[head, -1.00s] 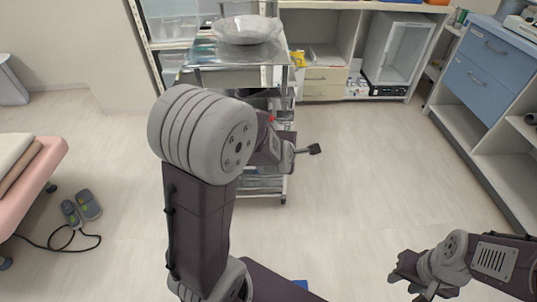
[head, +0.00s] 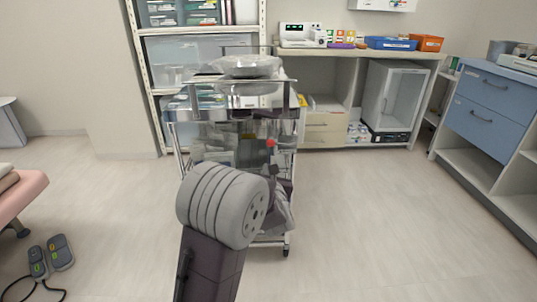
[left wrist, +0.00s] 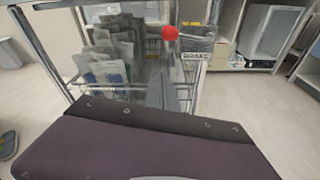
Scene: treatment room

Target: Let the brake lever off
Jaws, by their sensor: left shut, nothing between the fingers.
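The brake lever shows as a red knob (head: 270,143) on the front right of the metal trolley (head: 288,226). In the left wrist view the red knob (left wrist: 170,33) is at upper centre, beside a label reading BRAKE (left wrist: 197,55). My left gripper (left wrist: 166,90) is shut and empty, below the knob in that view; I see a gap between them in the picture but cannot tell the depth. In the head view my left arm hides most of the gripper. My right gripper is out of view.
The trolley carries a wrapped bowl (head: 247,66) on top and packets in a wire basket (left wrist: 105,88). A pink couch (head: 20,195) and foot pedals (head: 50,258) are at left. Blue drawers (head: 490,105) stand at right. Floor right of the trolley is clear.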

